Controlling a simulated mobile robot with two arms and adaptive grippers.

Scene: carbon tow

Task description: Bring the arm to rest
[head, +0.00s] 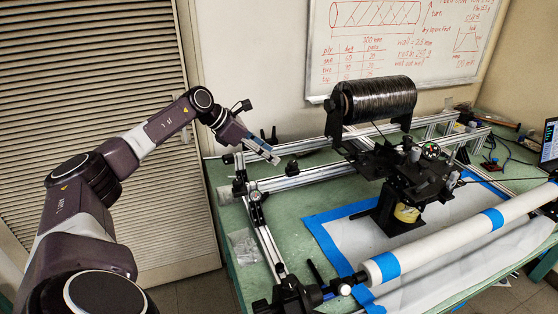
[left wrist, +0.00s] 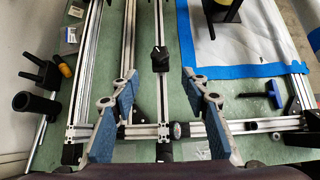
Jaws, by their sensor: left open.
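My left arm reaches in from the left in the head view, with its left gripper (head: 268,154) held above the left end of the aluminium rail frame (head: 300,178). In the left wrist view the two blue-padded fingers of the left gripper (left wrist: 158,88) stand wide apart with nothing between them. Below them are the rails (left wrist: 128,40) and a black clamp knob (left wrist: 160,58) on the bench. My right gripper is not in either view.
A black carbon spool (head: 378,98) sits on the rig at the back. A white roller (head: 460,235) with blue tape runs across the front right. The green bench (head: 228,200) carries the frame. A slatted door (head: 100,60) and a whiteboard (head: 400,40) stand behind.

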